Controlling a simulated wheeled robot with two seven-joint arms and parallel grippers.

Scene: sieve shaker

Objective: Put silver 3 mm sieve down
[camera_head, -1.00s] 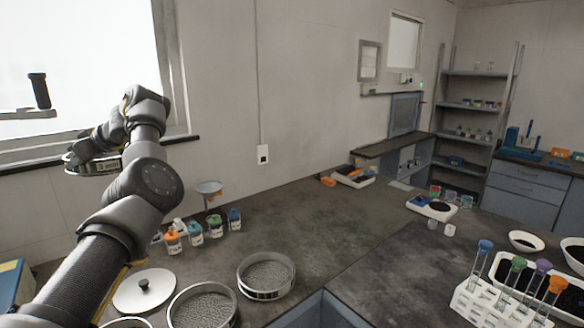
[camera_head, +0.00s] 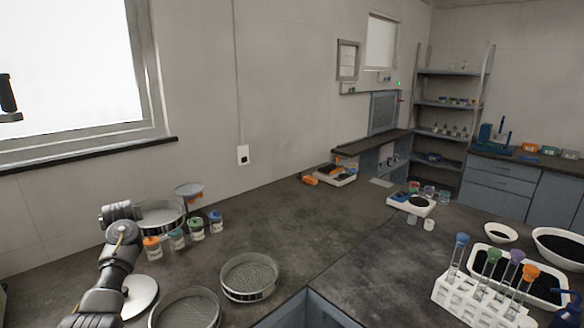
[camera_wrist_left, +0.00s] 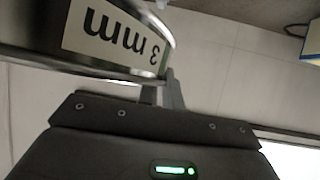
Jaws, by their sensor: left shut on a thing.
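My left gripper (camera_head: 134,213) is shut on the silver sieve (camera_head: 162,222) at its left side. The sieve is a shallow round metal ring, partly hidden by my arm and by bottles in the head view. In the left wrist view its rim shows a white label reading 3 mm (camera_wrist_left: 115,36), upside down, close to the gripper (camera_wrist_left: 168,92). I cannot tell whether the sieve touches the counter. My right gripper is not in view.
Bottles with orange, green and blue lids (camera_head: 197,228) and a funnel stand (camera_head: 189,190) are right by the held sieve. A round lid (camera_head: 139,297) and two other sieves (camera_head: 249,277) (camera_head: 186,308) lie in front. The counter (camera_head: 290,225) is clear to the right.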

